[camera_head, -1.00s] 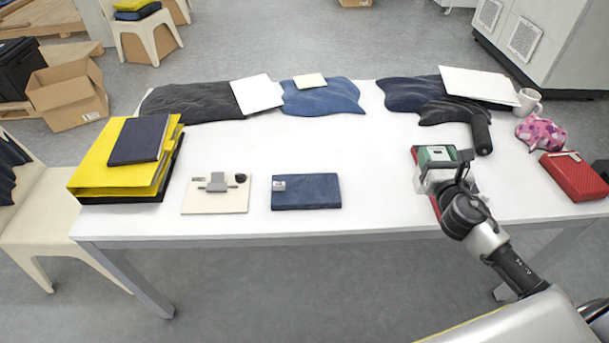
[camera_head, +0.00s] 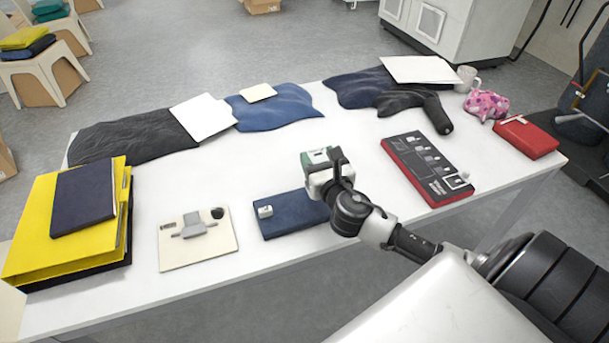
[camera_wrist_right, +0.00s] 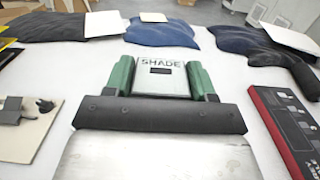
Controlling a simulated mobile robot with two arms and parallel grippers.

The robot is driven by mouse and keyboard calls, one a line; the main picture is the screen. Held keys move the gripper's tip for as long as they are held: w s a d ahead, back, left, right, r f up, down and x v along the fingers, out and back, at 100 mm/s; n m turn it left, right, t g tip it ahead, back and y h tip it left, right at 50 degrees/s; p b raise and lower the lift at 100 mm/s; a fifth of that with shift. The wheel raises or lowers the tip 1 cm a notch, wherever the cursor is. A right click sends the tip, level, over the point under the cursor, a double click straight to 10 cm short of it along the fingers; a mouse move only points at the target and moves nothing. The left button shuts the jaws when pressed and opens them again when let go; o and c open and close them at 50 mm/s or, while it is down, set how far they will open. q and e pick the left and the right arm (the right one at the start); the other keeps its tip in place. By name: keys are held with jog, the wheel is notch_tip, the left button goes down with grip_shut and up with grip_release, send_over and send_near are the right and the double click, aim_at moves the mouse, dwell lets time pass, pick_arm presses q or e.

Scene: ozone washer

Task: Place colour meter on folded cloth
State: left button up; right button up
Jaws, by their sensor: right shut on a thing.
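The colour meter (camera_head: 317,156) is a small block with a pale face and green parts, and its face reads "SHADE" in the right wrist view (camera_wrist_right: 160,62). My right gripper (camera_head: 322,172) is shut on it and holds it above the table, by the right end of the folded cloth (camera_head: 285,222). The cloth is dark blue, flat and rectangular, with a small white tag at its left end. My arm hides part of the cloth's right side. The height of the meter over the cloth is hard to tell. My left gripper is not in view.
Left of the cloth lies a cream board (camera_head: 195,251) with a grey clamp-like piece. A red and black panel (camera_head: 425,165) lies to the right, near a red box (camera_head: 528,137). Crumpled dark cloths (camera_head: 285,103) line the back edge.

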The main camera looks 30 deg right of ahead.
jog(key=shift+w+a+f, duration=0.7)
jog(key=shift+w+a, duration=0.15)
jog(key=shift+w, duration=0.05)
jog(key=shift+w+a+f, duration=0.1)
jog(key=shift+a+f, duration=0.05)
notch_tip(320, 180, down, 4)
jog(key=shift+r+b, duration=0.25)
jog(key=shift+b, duration=0.45)
jog(key=shift+f, duration=0.25)
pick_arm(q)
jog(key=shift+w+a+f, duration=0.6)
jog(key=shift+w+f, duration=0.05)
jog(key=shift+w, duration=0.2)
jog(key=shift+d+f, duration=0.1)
pick_arm(e)
jog(key=shift+f, duration=0.1)
jog(key=o, duration=1.4)
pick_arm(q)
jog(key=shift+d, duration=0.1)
